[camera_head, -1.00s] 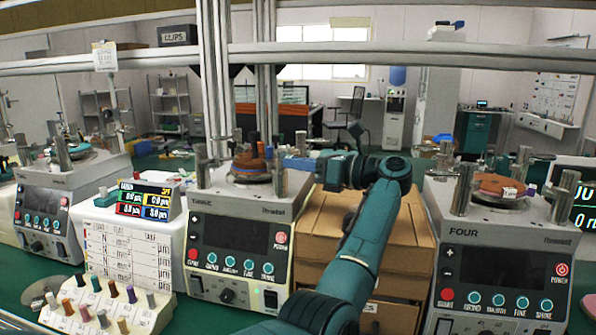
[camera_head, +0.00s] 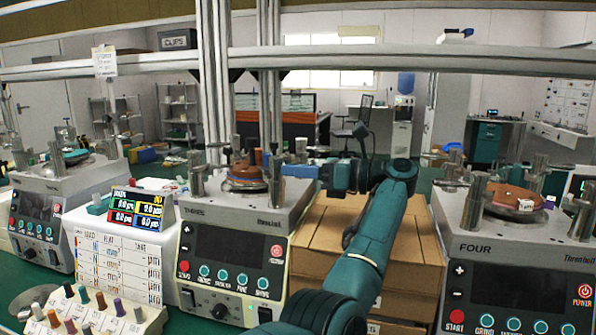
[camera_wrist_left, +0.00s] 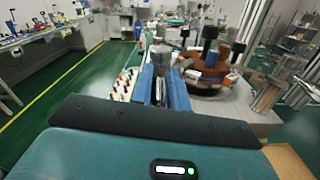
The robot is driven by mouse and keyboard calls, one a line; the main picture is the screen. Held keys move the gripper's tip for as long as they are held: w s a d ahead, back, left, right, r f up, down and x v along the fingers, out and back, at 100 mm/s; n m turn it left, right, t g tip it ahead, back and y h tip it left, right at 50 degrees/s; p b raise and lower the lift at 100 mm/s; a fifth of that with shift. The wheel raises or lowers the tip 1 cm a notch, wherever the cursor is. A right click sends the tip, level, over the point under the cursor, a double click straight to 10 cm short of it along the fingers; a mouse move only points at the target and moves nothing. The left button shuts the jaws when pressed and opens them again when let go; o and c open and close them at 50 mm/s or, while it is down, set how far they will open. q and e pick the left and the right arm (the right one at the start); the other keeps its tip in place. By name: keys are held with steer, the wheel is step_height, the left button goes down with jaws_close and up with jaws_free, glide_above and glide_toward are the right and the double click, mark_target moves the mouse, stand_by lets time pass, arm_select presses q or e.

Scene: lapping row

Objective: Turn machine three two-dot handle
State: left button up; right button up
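Machine three (camera_head: 232,224) stands left of centre in the head view, with a dark panel, a round brown-topped plate (camera_head: 246,176) and several upright metal posts. My left gripper (camera_head: 292,168) is level with the machine's top at its right side, beside the right front post (camera_head: 276,180). In the left wrist view its two blue fingers (camera_wrist_left: 161,90) are apart, with a grey metal post (camera_wrist_left: 162,58) in line with the gap. Whether they touch it cannot be told. Dot marks on the handles are too small to make out. My right gripper is not in view.
Cardboard boxes (camera_head: 412,255) stand between machine three and machine four (camera_head: 515,250). A white box with a chart (camera_head: 118,262) and a small display (camera_head: 138,210) stand left of machine three. A rack of coloured pegs (camera_head: 95,315) is at lower left. A metal rail (camera_head: 420,56) crosses above.

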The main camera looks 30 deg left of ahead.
arm_select(q)
steer(key=o, duration=0.4)
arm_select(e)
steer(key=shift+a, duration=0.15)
arm_select(q)
steer(key=shift+r, duration=0.1)
step_height(320, 180, up, 9)
steer(key=shift+r, duration=0.4)
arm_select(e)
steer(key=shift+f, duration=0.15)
arm_select(q)
steer(key=shift+r+p, duration=0.1)
steer(key=shift+p, duration=0.25)
